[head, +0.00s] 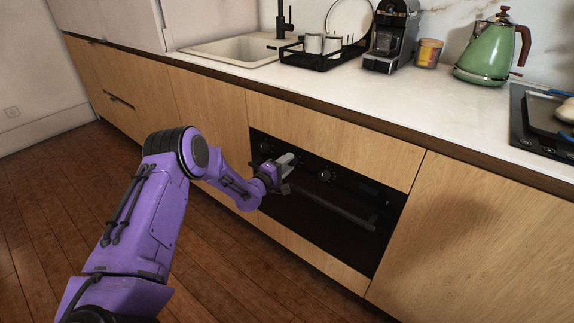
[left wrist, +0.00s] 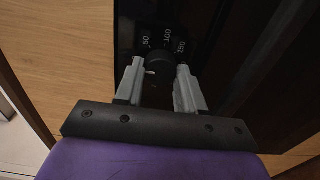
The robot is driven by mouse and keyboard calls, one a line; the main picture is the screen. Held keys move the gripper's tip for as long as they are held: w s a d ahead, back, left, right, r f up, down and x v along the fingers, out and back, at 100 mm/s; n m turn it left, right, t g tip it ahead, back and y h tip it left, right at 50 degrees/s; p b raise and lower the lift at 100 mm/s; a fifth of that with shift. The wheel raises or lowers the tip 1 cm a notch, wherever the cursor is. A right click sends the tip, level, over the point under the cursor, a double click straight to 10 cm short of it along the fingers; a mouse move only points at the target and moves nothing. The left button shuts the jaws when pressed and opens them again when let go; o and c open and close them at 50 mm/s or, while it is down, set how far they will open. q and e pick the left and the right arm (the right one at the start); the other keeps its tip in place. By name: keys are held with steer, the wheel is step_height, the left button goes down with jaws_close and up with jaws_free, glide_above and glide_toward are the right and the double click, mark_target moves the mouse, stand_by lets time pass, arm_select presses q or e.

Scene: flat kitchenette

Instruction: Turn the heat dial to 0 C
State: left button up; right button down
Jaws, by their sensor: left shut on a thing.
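The heat dial (left wrist: 160,63) is a round black knob with a small white pointer mark. White numbers 50, 100 and 150 show on the dark panel around it. My left gripper (head: 287,162) is at the oven's control panel, with its grey fingers on both sides of the dial, shut on it. In the left wrist view the pale mark lies near the left finger. In the head view the gripper hides the held dial. My right gripper is in neither view.
The black oven (head: 320,218) has a long bar handle (head: 335,207) just below the panel. Another knob (head: 326,175) sits to the right of my gripper. A green kettle (head: 488,52), coffee machine (head: 390,38) and dish rack (head: 320,55) stand on the counter above.

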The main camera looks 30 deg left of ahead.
arm_select(q)
steer(key=shift+f, duration=0.1)
steer(key=o, duration=1)
steer(key=shift+o, duration=0.2)
steer(key=shift+s, duration=0.15)
steer(key=s+p, duration=0.1)
steer(key=s, duration=0.9)
steer(key=shift+s+a, duration=0.15)
steer(key=shift+a, duration=0.3)
